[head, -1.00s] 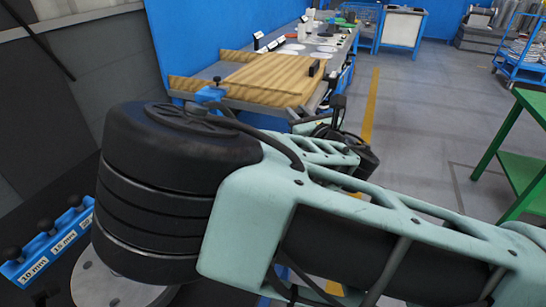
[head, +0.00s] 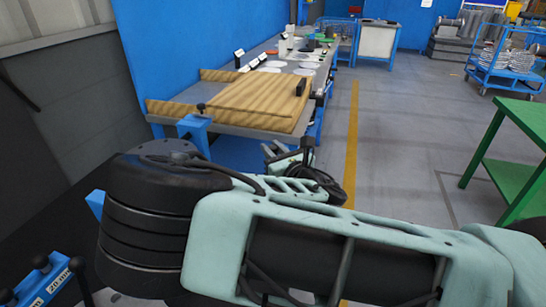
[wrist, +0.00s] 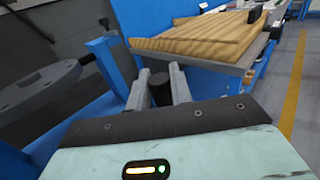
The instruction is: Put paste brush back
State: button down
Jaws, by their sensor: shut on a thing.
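In the wrist view my gripper (wrist: 160,86) is shut on a dark, round-ended thing (wrist: 160,92), seen end-on between the two grey fingers. It may be the paste brush's handle; its bristles are not visible. The gripper is over the floor side of a blue-framed bench, with wooden boards beyond it. In the head view my own arm covers much of the lower picture, and the held thing cannot be made out there.
A long bench carries wooden boards (head: 255,105), a black block (head: 301,86), white discs (head: 270,69) and small signs. A green table (head: 510,160) stands at right. A blue labelled rack (head: 45,285) is at lower left. The floor aisle with a yellow line (head: 351,150) is clear.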

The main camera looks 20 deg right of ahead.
jog(key=shift+f, duration=1)
jog(key=shift+f, duration=0.2)
jog(key=c, duration=1.3)
grip_release()
jog(key=shift+o, duration=0.2)
jog(key=shift+r, duration=0.1)
